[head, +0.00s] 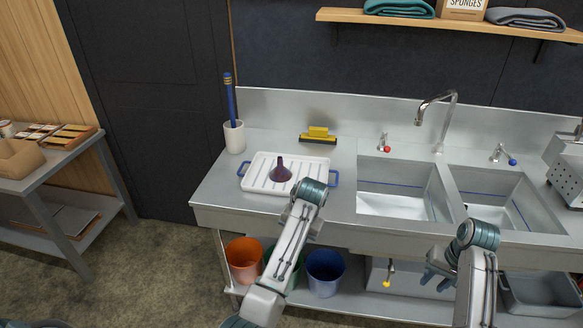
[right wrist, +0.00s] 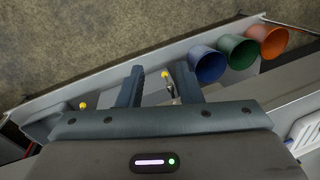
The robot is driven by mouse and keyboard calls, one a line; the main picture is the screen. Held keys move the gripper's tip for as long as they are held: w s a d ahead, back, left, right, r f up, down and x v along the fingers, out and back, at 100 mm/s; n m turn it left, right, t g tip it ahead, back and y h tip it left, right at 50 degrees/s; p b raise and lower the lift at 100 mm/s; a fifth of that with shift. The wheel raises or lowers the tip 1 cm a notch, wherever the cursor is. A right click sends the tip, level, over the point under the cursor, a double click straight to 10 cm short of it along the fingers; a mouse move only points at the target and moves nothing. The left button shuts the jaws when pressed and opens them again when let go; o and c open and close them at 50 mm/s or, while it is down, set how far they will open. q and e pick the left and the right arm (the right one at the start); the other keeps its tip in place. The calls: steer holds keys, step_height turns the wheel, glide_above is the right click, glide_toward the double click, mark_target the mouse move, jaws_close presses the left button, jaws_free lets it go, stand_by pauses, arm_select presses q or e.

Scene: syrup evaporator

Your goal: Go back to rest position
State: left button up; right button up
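My right gripper (head: 435,279) hangs in front of the sink bench, below the level of its top, in the head view. In the right wrist view its two fingers (right wrist: 160,86) are spread apart with nothing held between them. My left arm reaches up from the bottom of the head view, its upper end in front of the bench's front edge near the white tray. The left gripper itself does not show.
A dark purple funnel (head: 281,172) stands on a white tray (head: 262,187) with blue handles. Two sink basins (head: 392,206) lie to the right. Under the bench are an orange bucket (head: 243,257), a blue bucket (head: 325,266) and a yellow-knobbed valve (head: 388,276). A side table (head: 60,172) stands left.

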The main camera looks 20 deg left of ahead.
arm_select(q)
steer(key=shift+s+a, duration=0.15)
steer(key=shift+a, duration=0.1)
arm_select(e)
steer(key=shift+s+a+r, duration=0.15)
steer(key=shift+a, duration=0.1)
